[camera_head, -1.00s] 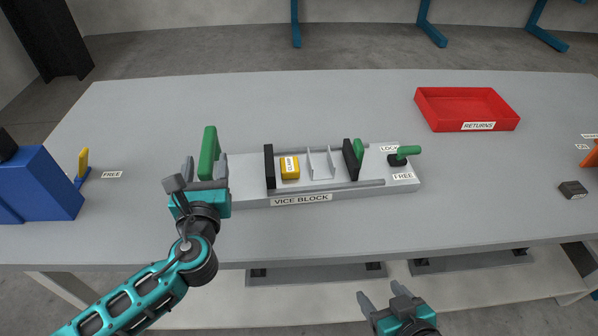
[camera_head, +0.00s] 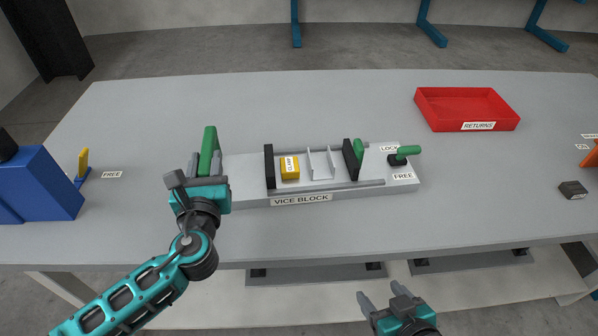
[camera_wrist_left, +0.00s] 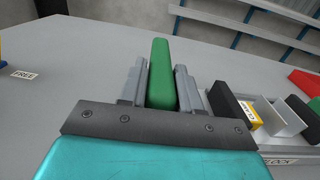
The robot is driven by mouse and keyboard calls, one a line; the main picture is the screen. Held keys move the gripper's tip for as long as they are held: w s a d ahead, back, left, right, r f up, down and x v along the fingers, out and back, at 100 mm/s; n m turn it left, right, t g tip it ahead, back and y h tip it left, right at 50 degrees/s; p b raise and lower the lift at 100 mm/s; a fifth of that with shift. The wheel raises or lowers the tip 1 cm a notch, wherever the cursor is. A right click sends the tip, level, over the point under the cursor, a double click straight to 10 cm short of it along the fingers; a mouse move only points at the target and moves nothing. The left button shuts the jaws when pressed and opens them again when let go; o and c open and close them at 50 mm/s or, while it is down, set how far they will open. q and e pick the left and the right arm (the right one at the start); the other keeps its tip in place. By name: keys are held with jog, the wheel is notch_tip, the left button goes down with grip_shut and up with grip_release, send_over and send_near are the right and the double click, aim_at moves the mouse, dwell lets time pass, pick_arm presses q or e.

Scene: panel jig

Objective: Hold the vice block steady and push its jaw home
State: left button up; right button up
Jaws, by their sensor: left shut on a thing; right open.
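The vice block (camera_head: 240,183) is a long grey block on the table, with a label on its front. A yellow clamp piece (camera_head: 290,172) sits in it beside the fixed black plate (camera_head: 269,168). The black jaw (camera_head: 352,160) with a green handle (camera_head: 362,152) stands apart at the right, with thin grey dividers between. My left gripper (camera_head: 206,163) is shut on the green upright handle (camera_head: 210,146) at the block's left end; the handle (camera_wrist_left: 161,75) shows between the fingers in the left wrist view. My right gripper (camera_head: 384,298) is open and empty in front of the table, away from the block.
A green-handled lever (camera_head: 407,151) stands at the block's right end between LOCK and FREE labels. A red returns tray (camera_head: 466,110) is at the back right. A blue box (camera_head: 40,184) stands at the left. The table in front of the block is clear.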

pick_arm(q)
grip_shut()
jog(key=shift+w+r, duration=0.1)
jog(key=shift+r, duration=0.15)
jog(key=shift+f, duration=0.35)
jog(key=shift+d+f, duration=0.1)
jog(key=shift+f, duration=0.05)
